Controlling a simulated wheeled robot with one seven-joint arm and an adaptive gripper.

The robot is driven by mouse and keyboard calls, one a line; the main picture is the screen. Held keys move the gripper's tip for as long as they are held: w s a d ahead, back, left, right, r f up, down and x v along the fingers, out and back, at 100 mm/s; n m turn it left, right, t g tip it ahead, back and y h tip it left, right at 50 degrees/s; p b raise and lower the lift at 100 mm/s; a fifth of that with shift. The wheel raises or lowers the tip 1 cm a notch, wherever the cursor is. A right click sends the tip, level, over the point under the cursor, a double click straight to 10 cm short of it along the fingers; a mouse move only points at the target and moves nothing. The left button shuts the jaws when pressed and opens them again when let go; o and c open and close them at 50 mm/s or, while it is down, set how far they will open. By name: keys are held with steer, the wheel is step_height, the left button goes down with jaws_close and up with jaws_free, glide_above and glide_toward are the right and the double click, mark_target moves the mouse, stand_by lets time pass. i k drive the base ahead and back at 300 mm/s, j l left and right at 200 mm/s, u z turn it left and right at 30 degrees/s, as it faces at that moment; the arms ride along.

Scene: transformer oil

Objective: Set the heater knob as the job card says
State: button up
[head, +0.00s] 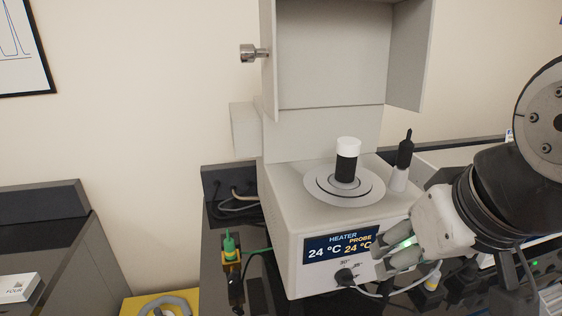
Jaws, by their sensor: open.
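The heater (283,229) is a light grey box with a round plate (318,189) on top. Its dark display reads HEATER 24 °C and PROBE 24 °C (338,243). The black heater knob (344,276) sits low on the front face, below the display, with small marks above it that are too small to read surely. My gripper (389,256) is open at the right part of the front face, just right of the knob and partly over the display's right end. I cannot tell whether it touches the face. I see no job card that I can make out.
A black vial with a white cap (347,160) stands on the plate. A black-topped probe or bottle (403,160) stands at the back right. A raised grey hood (330,50) is behind. A green-tipped item (230,245) and cables lie left; a cable passes below the knob.

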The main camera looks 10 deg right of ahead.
mark_target(344, 277)
steer(key=k+j, duration=0.1)
steer(key=j, duration=0.3)
steer(key=k+j, duration=0.15)
steer(key=j, duration=0.25)
steer(key=k+j, duration=0.1)
steer(key=j, duration=0.3)
steer(key=k+j, duration=0.15)
steer(key=j, duration=0.25)
steer(key=k+j+u, duration=0.1)
steer(key=j, duration=0.3)
